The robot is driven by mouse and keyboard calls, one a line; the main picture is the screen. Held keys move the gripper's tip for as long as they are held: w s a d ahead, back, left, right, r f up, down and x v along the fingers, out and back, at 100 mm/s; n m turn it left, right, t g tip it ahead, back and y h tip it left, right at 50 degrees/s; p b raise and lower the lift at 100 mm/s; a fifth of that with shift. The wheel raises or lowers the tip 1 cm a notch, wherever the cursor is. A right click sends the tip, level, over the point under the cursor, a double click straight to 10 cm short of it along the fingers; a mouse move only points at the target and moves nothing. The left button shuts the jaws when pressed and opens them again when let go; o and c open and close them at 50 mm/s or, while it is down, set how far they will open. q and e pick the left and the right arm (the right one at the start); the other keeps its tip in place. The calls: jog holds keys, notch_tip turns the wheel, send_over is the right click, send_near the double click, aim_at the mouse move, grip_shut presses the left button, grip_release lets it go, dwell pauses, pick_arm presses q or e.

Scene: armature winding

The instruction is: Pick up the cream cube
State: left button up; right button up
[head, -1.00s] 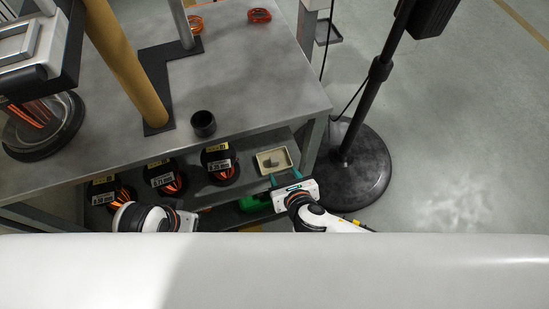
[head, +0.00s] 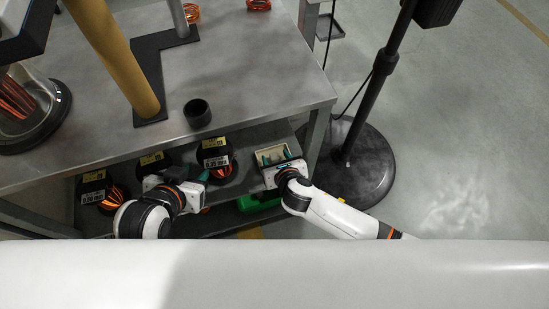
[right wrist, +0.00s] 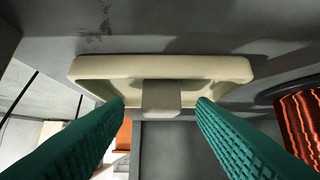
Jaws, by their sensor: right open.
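The cream cube (right wrist: 161,98) shows in the right wrist view, centred in front of the cream tray (right wrist: 90,68) and overlapping its near edge in the picture. My right gripper (right wrist: 160,104) is open, with one green finger to each side of the cube and a gap on both sides. In the head view the tray (head: 271,149) is on the shelf under the table, and my right gripper (head: 278,158) is over it; the cube is hard to make out there. My left gripper (head: 204,176) is beside the spools, its jaw opening unclear.
Several labelled spools of orange wire, one of them (head: 215,153), stand on the shelf left of the tray. A green object (head: 258,203) lies below. The grey tabletop (head: 260,80) overhangs behind, with a black cup (head: 197,113) near its edge. A black stand (head: 365,165) is at the right.

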jog(key=shift+w, duration=0.1)
pick_arm(q)
jog(key=shift+w+d+r, duration=0.1)
jog(key=shift+w+r, duration=0.15)
pick_arm(e)
jog(key=shift+c, duration=0.2)
jog(key=c, duration=1.1)
jog(key=shift+o, duration=0.2)
